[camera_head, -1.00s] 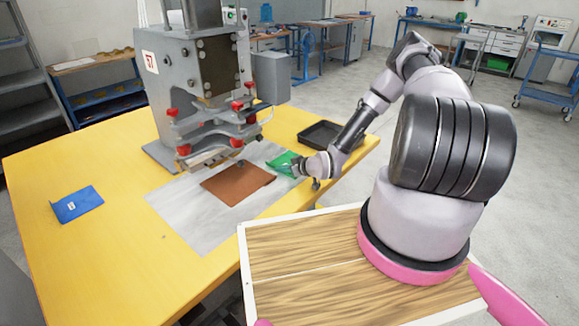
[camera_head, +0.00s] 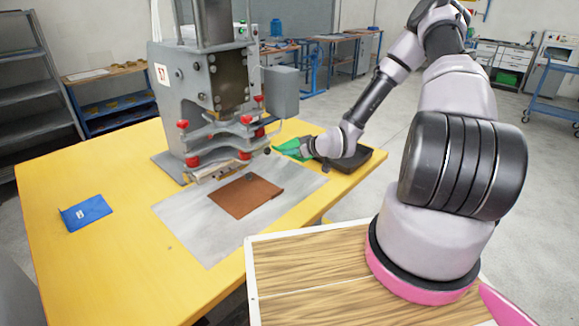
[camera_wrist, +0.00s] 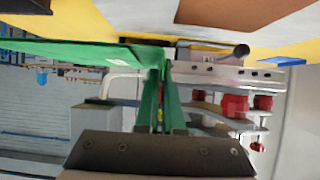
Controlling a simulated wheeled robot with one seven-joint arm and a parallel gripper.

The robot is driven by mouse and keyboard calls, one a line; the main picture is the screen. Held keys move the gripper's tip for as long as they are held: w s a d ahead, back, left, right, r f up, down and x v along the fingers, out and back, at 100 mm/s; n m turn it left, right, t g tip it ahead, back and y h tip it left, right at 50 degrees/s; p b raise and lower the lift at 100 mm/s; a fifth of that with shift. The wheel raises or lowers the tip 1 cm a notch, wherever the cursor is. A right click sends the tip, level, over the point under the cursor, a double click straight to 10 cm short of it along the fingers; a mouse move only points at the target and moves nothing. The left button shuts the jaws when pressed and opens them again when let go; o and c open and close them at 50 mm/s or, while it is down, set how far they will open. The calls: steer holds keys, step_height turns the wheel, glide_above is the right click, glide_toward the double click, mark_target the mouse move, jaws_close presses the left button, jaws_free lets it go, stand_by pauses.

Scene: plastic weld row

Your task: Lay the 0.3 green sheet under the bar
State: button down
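The green sheet (camera_head: 292,148) is in my gripper (camera_head: 308,148), at the right side of the press and above the table's back part. In the wrist view the green sheet (camera_wrist: 75,52) stretches left from between the fingertips of my gripper (camera_wrist: 161,68). The gripper is shut on its edge. The press's bar (camera_head: 218,171) runs low along the front of the press, over the back of the grey mat. The bar (camera_wrist: 215,72) also shows in the wrist view, right of the fingertips. The sheet is apart from the bar in the head view. Its 0.3 marking is not readable.
A brown sheet (camera_head: 246,195) lies on the grey mat (camera_head: 200,232) in front of the press (camera_head: 215,85). A blue sheet (camera_head: 86,212) lies at the table's left. A black tray (camera_head: 362,161) stands behind my wrist. The front left of the yellow table is clear.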

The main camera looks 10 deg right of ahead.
step_height(320, 180, up, 4)
steer(key=shift+d+r, duration=0.1)
steer(key=w+d+r+m+t+h, duration=0.2)
steer(key=w+d+r+m+h, duration=0.1)
steer(key=d+r+m+h, duration=0.55)
steer(key=shift+n+t+y, duration=0.3)
steer(key=shift+n+y, duration=0.35)
steer(key=s, duration=0.2)
steer(key=s+d, duration=0.1)
steer(key=s+d+r, duration=0.1)
steer(key=s, duration=0.1)
steer(key=shift+s, duration=0.3)
steer(key=shift+f, duration=0.1)
steer(key=shift+d, duration=0.1)
